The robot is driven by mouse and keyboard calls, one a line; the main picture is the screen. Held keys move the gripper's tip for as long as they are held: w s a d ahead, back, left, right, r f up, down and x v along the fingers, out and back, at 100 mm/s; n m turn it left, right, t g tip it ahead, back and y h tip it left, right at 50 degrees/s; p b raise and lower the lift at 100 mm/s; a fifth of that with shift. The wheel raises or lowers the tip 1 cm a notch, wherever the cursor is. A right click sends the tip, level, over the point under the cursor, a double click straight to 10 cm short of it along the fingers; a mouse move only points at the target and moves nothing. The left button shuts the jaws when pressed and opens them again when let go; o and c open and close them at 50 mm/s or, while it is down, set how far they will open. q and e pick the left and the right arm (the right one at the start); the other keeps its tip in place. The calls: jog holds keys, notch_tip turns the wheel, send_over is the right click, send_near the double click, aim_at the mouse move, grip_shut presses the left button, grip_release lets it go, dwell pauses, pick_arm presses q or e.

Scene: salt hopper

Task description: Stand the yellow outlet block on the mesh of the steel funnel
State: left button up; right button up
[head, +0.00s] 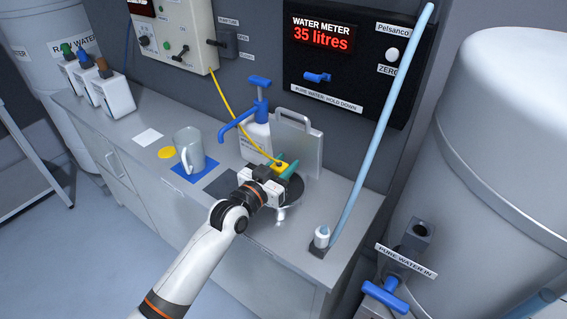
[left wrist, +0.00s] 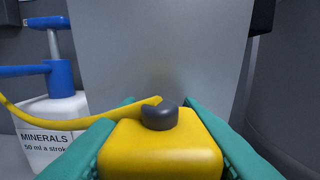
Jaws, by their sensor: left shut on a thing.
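The yellow outlet block (head: 279,168) has a dark round knob on top and a yellow cable running up to the wall panel. My left gripper (head: 283,171) is shut on it. In the left wrist view the block (left wrist: 163,152) sits between the teal fingers (left wrist: 160,140) and looks upright. The steel funnel (head: 295,191) is at the right part of the bench, under my gripper and partly hidden by it. Whether the block touches the mesh cannot be told, as its underside is hidden. My right gripper is not in view.
A grey upright plate with a handle (head: 300,148) stands close behind the block. A white minerals bottle with a blue pump (head: 257,108) is behind left. A grey jug (head: 188,150) stands on a blue mat. A light blue tube (head: 378,135) rises at right.

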pick_arm(q)
jog(key=shift+f, duration=0.1)
jog(key=o, duration=1)
jog(key=shift+s+a, duration=0.2)
jog(key=b+v, duration=0.2)
jog(key=v, duration=0.9)
jog(key=shift+s, duration=0.2)
